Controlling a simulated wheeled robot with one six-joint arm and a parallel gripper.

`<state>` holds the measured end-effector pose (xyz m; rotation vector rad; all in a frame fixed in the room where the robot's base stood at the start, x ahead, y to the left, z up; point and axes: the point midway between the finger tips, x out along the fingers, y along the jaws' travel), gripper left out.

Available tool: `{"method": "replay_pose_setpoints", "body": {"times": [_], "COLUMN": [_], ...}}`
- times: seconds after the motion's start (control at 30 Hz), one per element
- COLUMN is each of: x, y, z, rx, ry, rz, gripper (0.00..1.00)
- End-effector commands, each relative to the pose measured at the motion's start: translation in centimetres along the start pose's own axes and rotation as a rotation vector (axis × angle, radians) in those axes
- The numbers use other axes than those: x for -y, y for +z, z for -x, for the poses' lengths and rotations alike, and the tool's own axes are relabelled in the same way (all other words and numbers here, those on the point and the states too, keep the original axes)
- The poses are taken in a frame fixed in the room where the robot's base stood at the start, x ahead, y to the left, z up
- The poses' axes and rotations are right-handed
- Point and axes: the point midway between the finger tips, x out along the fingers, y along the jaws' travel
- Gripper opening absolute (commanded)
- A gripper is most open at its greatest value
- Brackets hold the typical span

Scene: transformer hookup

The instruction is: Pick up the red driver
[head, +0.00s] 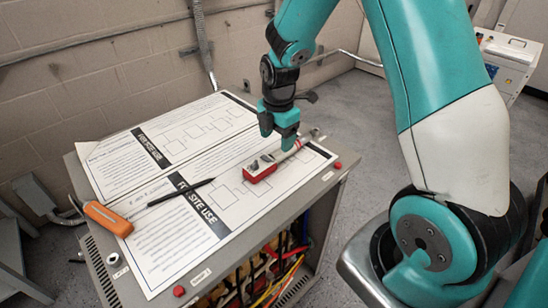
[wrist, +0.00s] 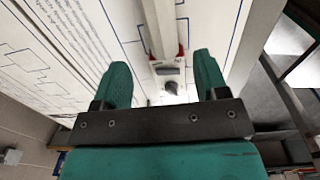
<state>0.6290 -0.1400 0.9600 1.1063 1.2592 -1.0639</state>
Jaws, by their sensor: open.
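The red driver (head: 260,172) lies on the printed sheets near the right side of the cabinet top. It has a red body with a grey top and a pale shaft running toward the back right. In the wrist view the driver (wrist: 170,72) shows between the fingers, grey-white with red at its sides. My gripper (head: 280,130) is above the shaft, fingers pointing down and apart. The wrist view shows my gripper (wrist: 162,78) open, with nothing held. I cannot tell exactly how high the fingertips are above the driver.
An orange-handled tool (head: 108,218) lies at the left front edge of the cabinet top (head: 215,262). A black pen-like stick (head: 180,192) lies on the sheets (head: 165,240). Red knobs (head: 179,291) sit at the rim. Coloured cables (head: 270,285) show inside the open front. A wall stands behind.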

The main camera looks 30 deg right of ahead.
Motion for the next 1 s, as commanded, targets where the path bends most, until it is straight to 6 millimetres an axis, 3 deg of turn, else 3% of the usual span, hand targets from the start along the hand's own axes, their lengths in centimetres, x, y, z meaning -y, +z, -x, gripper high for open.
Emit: {"method": "replay_pose_setpoints", "body": {"times": [0.4, 0.67, 0.73, 0.97, 1.0], "x": [0.4, 0.4, 0.4, 0.4, 0.3], "y": [-0.1, -0.1, -0.1, -0.1, -0.1], "z": [-4.9, -5.4, -5.4, -5.4, -5.3], "rx": [-0.001, 0.000, 0.000, 0.000, 0.000], "ry": [-0.002, 0.000, 0.000, 0.000, 0.002], "rz": [0.000, 0.000, 0.000, 0.000, 0.000], "gripper": [0.67, 0.67, 0.58, 0.05, 0.05]}}
